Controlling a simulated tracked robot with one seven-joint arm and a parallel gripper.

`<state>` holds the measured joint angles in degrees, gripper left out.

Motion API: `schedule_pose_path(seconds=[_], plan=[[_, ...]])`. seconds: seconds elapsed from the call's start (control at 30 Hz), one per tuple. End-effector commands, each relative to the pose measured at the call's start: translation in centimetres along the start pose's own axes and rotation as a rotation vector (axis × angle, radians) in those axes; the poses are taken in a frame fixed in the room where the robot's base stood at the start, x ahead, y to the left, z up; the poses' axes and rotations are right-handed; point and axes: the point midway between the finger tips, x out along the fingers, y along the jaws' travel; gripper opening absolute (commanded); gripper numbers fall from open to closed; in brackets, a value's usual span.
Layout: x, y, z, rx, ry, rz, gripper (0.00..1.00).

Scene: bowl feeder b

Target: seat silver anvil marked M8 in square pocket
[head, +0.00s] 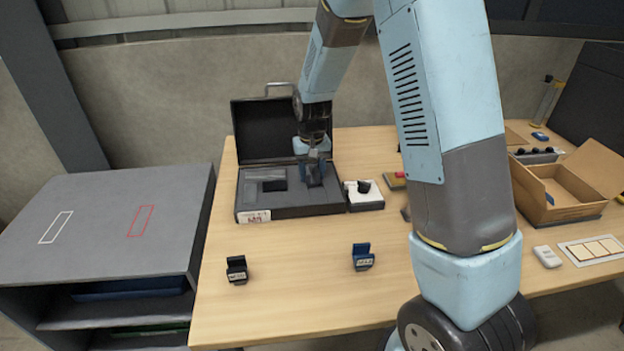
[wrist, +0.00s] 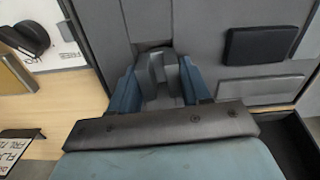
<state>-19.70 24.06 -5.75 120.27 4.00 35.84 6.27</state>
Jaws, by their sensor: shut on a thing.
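My gripper (head: 316,172) is over the right part of the grey foam in an open black case (head: 290,212). In the wrist view, my gripper (wrist: 159,88) is shut on a grey, silver-looking piece (wrist: 157,66), taken to be the anvil; no M8 mark is readable. The piece is upright between the two blue-grey fingers, close to the foam. Whether it touches the foam or sits in a pocket cannot be told. The square pocket is not clearly visible. A black block (wrist: 262,43) lies in the foam to the right, with a long grey strip (wrist: 260,90) beside it.
A white box with a black knob (head: 364,197) stands close to the case's right side. A black labelled holder (head: 237,270) and a blue labelled holder (head: 362,257) stand on the front table. An open cardboard box (head: 570,182) is at right. The table between the holders is clear.

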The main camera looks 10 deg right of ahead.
Motion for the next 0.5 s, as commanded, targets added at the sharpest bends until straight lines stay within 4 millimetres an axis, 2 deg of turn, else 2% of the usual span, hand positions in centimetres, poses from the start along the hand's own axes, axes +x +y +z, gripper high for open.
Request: schedule_pose_path(seconds=[0.03, 0.3, 0.5], plan=[[0.00, 0.01, 0.00, 0.000, 0.000, 0.000, 0.25], [-0.03, 0.02, -0.02, 0.000, 0.001, 0.000, 0.00], [-0.08, 0.02, -0.03, 0.000, 0.001, 0.000, 0.00]])
